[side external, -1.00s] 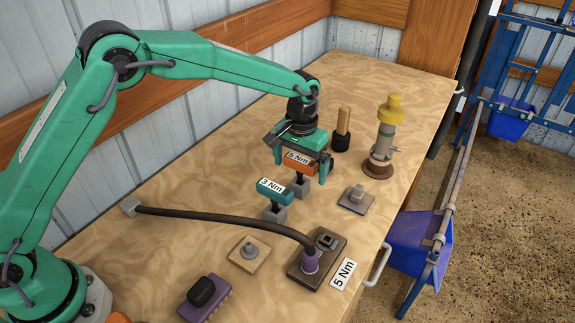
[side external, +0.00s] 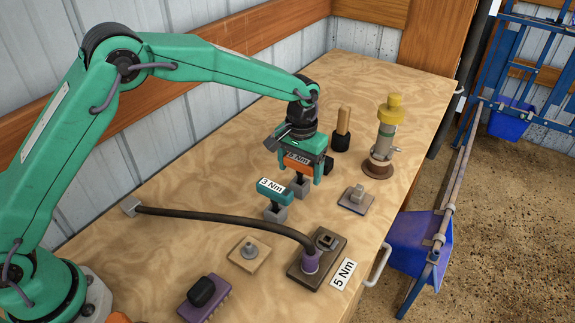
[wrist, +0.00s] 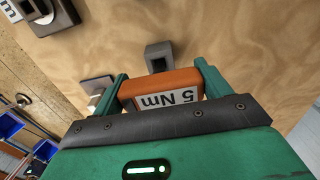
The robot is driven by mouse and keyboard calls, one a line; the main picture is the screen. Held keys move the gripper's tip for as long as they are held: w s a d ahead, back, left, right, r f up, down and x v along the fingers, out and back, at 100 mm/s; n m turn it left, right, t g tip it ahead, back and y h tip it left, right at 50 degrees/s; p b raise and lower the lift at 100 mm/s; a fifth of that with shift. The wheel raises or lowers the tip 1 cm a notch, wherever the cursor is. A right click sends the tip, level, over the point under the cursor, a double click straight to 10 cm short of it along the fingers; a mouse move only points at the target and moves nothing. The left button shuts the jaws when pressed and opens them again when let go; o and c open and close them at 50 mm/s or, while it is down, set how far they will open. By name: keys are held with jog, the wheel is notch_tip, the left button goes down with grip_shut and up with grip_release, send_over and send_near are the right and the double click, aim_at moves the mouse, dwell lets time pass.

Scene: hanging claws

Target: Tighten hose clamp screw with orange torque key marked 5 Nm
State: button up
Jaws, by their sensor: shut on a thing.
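The orange torque key (side external: 297,161), marked 5 Nm, is upright between the fingers of my gripper (side external: 302,167). My gripper is shut on its handle, whose label also shows in the wrist view (wrist: 165,99). Its dark shaft reaches down to a grey holder block (side external: 299,188); I cannot tell whether its tip is inside. The purple hose clamp (side external: 310,262) is around the dark hose's end (side external: 296,236) on a brown plate (side external: 304,275). A square-holed piece (side external: 325,241), perhaps the screw, sits on that plate.
A teal 3 Nm key (side external: 274,190) stands close by, left of my gripper. A small metal-topped plate (side external: 355,199), a wooden-handled tool (side external: 342,130) and a yellow-capped fitting (side external: 386,137) are to the right. A purple brush-like block (side external: 203,298) and a 5 Nm card (side external: 343,273) lie nearer.

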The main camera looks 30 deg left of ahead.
aim_at(301, 161)
jog(key=shift+r, duration=0.15)
jog(key=shift+r, duration=0.5)
notch_tip(301, 161, up, 3)
jog(key=shift+s+d+r, duration=0.15)
jog(key=s+d+r, duration=0.6)
jog(key=s+d, duration=0.1)
jog(key=s, duration=0.1)
jog(key=shift+s+r, duration=0.25)
jog(key=shift+s, duration=0.15)
jog(key=o, duration=0.4)
jog(key=c, duration=1)
jog(key=shift+s+d+r, duration=0.35)
jog(key=shift+d+r, duration=0.6)
jog(key=shift+d, duration=0.1)
jog(key=shift+s+d+r, duration=0.3)
jog(key=shift+d+r, duration=0.65)
jog(key=shift+d, duration=0.05)
jog(key=shift+s+d+r, duration=0.35)
jog(key=shift+d+r, duration=0.6)
jog(key=shift+d, duration=0.1)
jog(key=shift+c, duration=0.2)
